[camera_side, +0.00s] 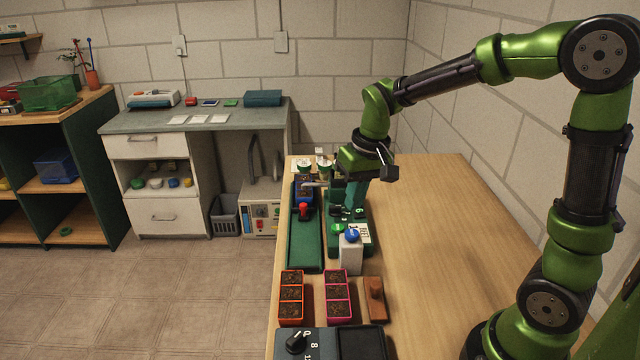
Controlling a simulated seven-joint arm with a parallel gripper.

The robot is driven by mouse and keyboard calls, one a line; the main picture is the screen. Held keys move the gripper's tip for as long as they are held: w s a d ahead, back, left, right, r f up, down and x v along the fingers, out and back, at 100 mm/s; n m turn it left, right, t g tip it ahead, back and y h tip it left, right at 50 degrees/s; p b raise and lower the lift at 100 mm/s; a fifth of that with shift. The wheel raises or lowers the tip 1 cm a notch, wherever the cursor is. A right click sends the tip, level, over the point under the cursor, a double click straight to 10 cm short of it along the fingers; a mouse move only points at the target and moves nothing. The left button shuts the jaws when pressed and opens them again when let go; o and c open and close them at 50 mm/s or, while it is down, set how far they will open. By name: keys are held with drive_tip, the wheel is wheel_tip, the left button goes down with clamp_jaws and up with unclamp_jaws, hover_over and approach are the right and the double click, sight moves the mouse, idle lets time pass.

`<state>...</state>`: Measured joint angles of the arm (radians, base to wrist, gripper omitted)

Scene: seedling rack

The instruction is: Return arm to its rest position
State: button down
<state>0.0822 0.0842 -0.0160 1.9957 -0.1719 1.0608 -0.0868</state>
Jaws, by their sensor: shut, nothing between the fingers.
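My green arm reaches from the right over the wooden table (440,235). My gripper (350,205) points down over the green equipment (345,245) near the table's left side. Its fingers are small and dark against that equipment, and I see nothing held between them. It is shut. I cannot tell whether the fingertips touch anything below.
A green strip (304,247) with a blue and red item lies left of my gripper. An orange seedling tray (280,299), a pink seedling tray (325,299) and a brown block (374,301) stand nearer the front. The table's right part is clear, beside a wall.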

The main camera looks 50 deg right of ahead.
drive_tip(key=s+a+r+t, duration=0.2)
drive_tip(key=s+r, duration=0.1)
drive_tip(key=s, duration=0.3)
drive_tip(key=s+a+r+t+y, duration=0.1)
drive_tip(key=s+a+r+t, duration=0.2)
drive_tip(key=s, duration=0.4)
drive_tip(key=shift+s+r, duration=0.2)
drive_tip(key=shift+r, duration=0.6)
